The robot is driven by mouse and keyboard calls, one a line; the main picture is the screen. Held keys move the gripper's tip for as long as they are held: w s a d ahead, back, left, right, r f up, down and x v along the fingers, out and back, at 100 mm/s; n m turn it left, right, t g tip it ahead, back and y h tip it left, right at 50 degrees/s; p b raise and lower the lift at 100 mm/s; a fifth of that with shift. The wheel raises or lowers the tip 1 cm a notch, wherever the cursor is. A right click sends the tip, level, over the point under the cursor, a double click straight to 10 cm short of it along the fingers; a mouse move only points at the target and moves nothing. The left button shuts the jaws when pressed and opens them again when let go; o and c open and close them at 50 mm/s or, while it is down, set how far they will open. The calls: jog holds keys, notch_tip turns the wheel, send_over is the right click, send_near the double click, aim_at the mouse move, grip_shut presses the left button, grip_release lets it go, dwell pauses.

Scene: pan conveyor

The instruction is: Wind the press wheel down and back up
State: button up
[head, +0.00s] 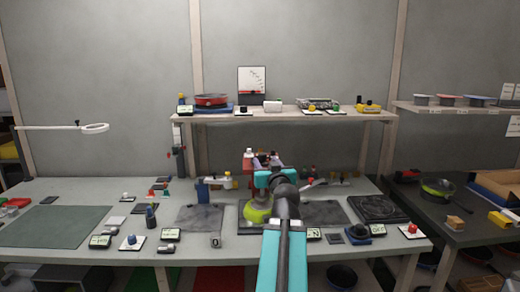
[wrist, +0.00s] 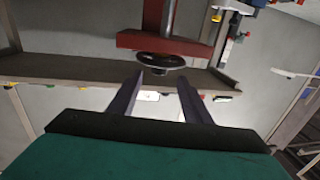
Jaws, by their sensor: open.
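The press shows in the wrist view as a dark red frame (wrist: 170,42) with a round black wheel (wrist: 160,61) at its end. In the head view only a bit of the red press (head: 247,157) shows behind my arm. My gripper (wrist: 160,77) is open and empty, its two fingers pointing toward the wheel. The wheel lies just past the fingertips, between their lines; I cannot tell whether they touch it. In the head view my gripper (head: 265,160) is over the middle of the bench, and my arm hides much of the press.
A lime-green pan (head: 257,209) sits below my gripper on the bench (head: 130,195). A shelf (head: 285,117) with a red pan (head: 211,99) and small items stands behind. Switches and small blocks line the bench's front. A black hotplate (head: 378,208) is at right.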

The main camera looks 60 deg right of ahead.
jog(key=shift+w+d+r+p, duration=0.1)
jog(key=shift+d+p, duration=0.05)
jog(key=shift+p, duration=0.95)
jog(key=p+x, duration=0.1)
jog(key=x, duration=0.1)
jog(key=shift+w+d, duration=0.15)
jog(key=shift+d, duration=0.15)
jog(key=shift+p+x, duration=1)
jog(key=shift+x, duration=3.25)
jog(key=c, duration=1.1)
jog(key=shift+o, duration=0.2)
jog(key=b, duration=0.4)
jog(key=shift+w+f+n+t+y, duration=0.1)
jog(key=shift+f+n+t+y, duration=0.2)
jog(key=shift+f+y, duration=0.1)
jog(key=n+t+y+b, duration=0.1)
jog(key=b, duration=0.3)
jog(key=n+y+b, duration=0.1)
jog(key=b, duration=0.4)
jog(key=shift+w+a+t, duration=0.15)
jog(key=shift+a+t, duration=0.1)
jog(key=shift+t, duration=0.15)
